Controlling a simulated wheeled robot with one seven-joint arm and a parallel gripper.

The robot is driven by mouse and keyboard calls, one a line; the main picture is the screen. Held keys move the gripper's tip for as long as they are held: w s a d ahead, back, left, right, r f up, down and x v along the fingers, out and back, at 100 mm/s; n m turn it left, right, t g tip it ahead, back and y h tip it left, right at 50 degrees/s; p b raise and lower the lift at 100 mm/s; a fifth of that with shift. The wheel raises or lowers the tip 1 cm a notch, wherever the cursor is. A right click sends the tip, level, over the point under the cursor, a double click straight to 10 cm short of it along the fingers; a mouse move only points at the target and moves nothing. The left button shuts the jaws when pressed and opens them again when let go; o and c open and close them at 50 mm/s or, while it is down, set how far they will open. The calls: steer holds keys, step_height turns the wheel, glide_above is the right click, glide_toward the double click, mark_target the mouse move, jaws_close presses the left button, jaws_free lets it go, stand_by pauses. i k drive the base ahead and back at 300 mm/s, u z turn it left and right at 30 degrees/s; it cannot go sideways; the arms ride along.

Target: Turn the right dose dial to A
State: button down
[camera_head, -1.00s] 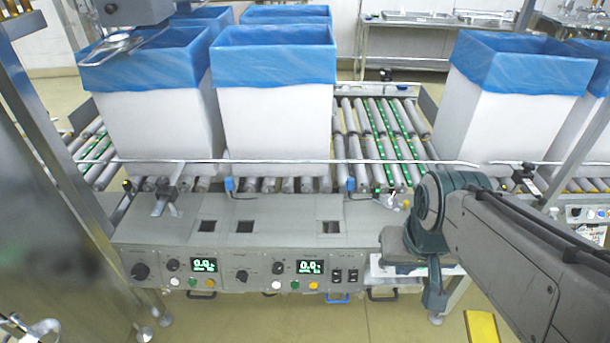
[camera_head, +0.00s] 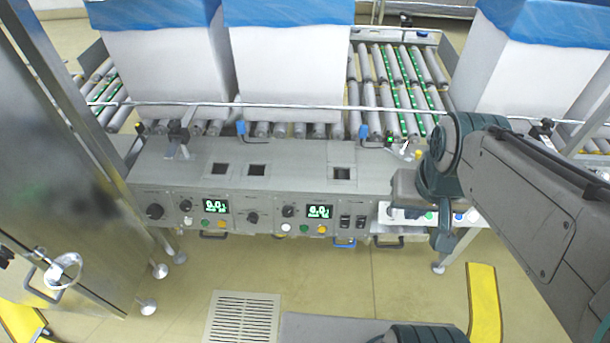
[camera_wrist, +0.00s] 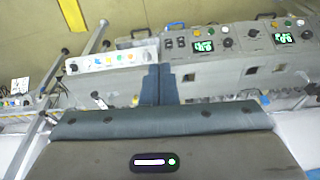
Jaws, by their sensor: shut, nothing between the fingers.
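The grey control panel (camera_head: 270,207) carries two green-lit displays. By the right display (camera_head: 318,211) are a black dial (camera_head: 288,211) just left of it and another dial (camera_head: 252,217) further left. Their lettering is too small to read, so I cannot tell which is the dose dial or where it points. The wrist view shows the panel upside down, with the same two dials (camera_wrist: 226,43) and (camera_wrist: 253,32). My gripper (camera_head: 441,240) is to the right of the panel, apart from the dials. Its fingers (camera_wrist: 158,70) are together and empty in the wrist view.
Two black switches (camera_head: 352,222) and coloured buttons sit near the right display. A white button strip (camera_head: 415,214) lies beside my gripper. A rail (camera_head: 300,106), rollers and blue-lined boxes (camera_head: 288,60) stand behind the panel. The floor in front has free room.

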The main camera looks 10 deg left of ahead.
mark_target(287, 212)
steer(key=z, duration=1.15)
steer(key=k, duration=1.15)
steer(key=u, duration=1.75)
steer(key=i, duration=0.5)
